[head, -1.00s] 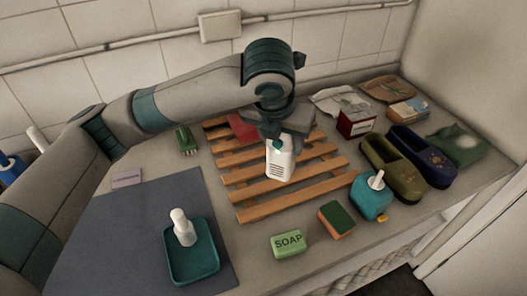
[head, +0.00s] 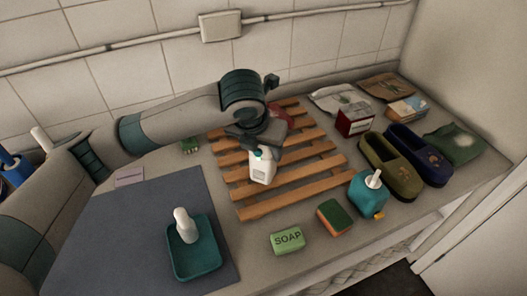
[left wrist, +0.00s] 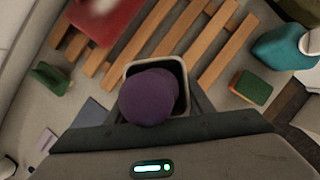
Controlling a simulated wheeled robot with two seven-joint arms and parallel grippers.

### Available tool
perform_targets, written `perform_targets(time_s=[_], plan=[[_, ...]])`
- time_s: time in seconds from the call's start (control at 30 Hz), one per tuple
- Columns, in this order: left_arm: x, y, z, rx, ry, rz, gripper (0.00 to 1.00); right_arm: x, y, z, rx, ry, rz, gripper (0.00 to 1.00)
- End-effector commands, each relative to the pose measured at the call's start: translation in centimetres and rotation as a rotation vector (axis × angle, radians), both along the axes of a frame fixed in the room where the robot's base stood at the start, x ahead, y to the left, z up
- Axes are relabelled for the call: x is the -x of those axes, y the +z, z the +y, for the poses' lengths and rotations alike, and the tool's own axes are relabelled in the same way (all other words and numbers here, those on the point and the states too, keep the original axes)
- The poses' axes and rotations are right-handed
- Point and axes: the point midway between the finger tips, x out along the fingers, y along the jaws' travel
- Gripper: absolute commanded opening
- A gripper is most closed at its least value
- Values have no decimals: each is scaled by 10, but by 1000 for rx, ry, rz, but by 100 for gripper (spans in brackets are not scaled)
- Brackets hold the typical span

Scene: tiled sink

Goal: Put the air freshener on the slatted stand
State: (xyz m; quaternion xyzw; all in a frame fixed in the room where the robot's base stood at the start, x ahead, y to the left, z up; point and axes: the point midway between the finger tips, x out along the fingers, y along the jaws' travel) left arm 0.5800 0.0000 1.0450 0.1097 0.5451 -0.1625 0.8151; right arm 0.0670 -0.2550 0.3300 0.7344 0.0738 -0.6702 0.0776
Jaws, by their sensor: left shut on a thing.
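My right gripper is not in view.
A red item (head: 280,117) lies at the stand's back, partly hidden. A teal pump bottle (head: 368,197), a sponge (head: 334,217), green soap (head: 287,240) and slippers (head: 391,168) lie right and front.

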Motion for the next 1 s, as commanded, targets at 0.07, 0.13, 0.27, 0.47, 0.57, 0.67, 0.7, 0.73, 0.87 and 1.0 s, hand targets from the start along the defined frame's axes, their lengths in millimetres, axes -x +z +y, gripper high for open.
perform_targets(time_s=[0.07, 0.13, 0.27, 0.47, 0.57, 0.67, 0.7, 0.73, 0.87, 1.0], plan=[[0, -7, 0, 2, 1, 2, 14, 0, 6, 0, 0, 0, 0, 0], [0, -13, 0, 2, 2, 1, 14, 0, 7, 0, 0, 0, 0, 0], [0, -17, 0, 2, 1, -1, 14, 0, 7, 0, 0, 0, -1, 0], [-1, -17, 0, 2, 1, -1, 14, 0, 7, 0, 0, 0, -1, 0], [-1, -18, 0, 2, 1, -1, 14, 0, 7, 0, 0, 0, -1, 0], [0, -19, 0, 1, 1, -1, 66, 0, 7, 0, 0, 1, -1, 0], [0, -19, 0, 1, 1, -1, 66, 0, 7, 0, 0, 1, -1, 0], [0, -19, 0, 1, 1, -1, 66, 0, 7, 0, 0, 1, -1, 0], [0, -19, 0, 2, 1, 0, 66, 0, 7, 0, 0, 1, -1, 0], [0, -18, 0, 2, 1, 0, 66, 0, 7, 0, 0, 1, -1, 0]])
